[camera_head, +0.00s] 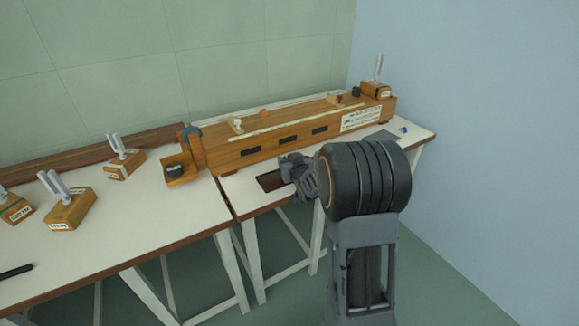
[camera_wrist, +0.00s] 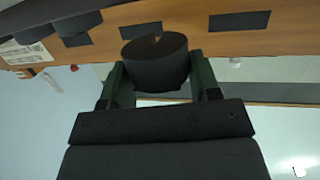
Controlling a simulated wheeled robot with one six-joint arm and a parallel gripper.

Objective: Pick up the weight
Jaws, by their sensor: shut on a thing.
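The weight (camera_wrist: 155,65) is a dark, short cylinder with a flat end, seen in the wrist view. It sits between the two green-grey fingers of my gripper (camera_wrist: 162,84), which is shut on it. In the head view my gripper (camera_head: 298,175) is in front of the long wooden instrument, over the front edge of the right bench. The weight cannot be made out there. Whether it touches anything below is not clear.
The long wooden instrument (camera_head: 255,150) spans the back of the white benches (camera_head: 140,225). Several wooden blocks with metal forks (camera_head: 70,207) stand on the left. A dark brown patch (camera_head: 268,182) lies beside my gripper. More dark rounded things (camera_wrist: 77,27) show in the wrist view.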

